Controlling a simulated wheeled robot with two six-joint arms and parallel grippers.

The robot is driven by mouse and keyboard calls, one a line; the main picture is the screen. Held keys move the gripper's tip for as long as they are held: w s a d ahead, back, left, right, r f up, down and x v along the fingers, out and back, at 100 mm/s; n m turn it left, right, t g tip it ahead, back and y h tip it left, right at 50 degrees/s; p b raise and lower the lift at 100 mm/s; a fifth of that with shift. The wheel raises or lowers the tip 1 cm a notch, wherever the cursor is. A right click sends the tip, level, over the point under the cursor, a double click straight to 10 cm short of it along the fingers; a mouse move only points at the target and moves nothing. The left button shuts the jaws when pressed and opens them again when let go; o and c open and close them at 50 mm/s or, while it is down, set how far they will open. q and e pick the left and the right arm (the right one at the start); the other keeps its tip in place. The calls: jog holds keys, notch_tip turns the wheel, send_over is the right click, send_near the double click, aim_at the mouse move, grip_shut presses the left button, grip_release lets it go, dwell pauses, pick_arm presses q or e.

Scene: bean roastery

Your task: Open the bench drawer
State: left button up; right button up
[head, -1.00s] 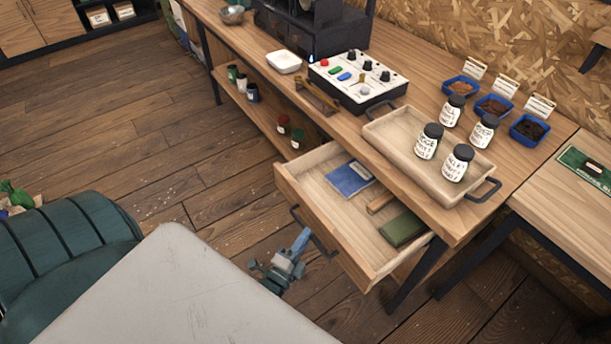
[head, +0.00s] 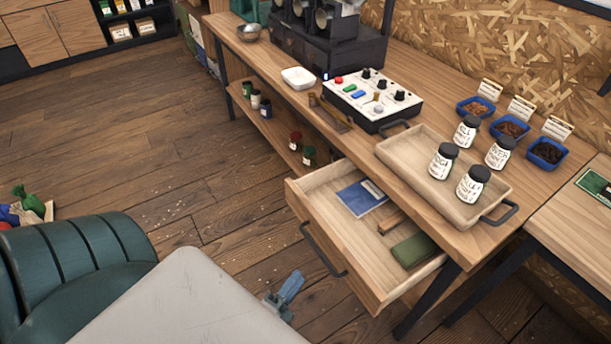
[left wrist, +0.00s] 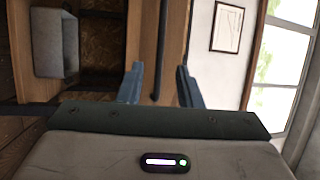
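The bench drawer (head: 373,288) is pulled well out from under the worktop. A blue booklet (head: 361,198), a small wooden block (head: 391,222) and a green book (head: 414,250) lie in it. Its dark bar handle (head: 322,250) is on the front face. My left gripper (head: 291,284) is in front of the drawer, apart from the handle, partly hidden by my own grey body. In the left wrist view its two blue fingers (left wrist: 159,84) are spread with nothing between them, and a dark upright bar shows beyond. My right gripper is not in view.
On the bench (head: 290,100) stand a wooden tray (head: 398,162) with several jars, a control box (head: 372,102) and blue bowls (head: 547,153). Jars stand on the lower shelf (head: 265,130). A green rounded seat (head: 75,265) is at left. The floor between is clear.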

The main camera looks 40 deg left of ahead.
pick_arm(q)
jog(key=shift+s+d+f, duration=0.1)
jog(key=shift+s+f, duration=0.1)
jog(key=shift+s, duration=1.05)
jog(key=shift+f, duration=0.1)
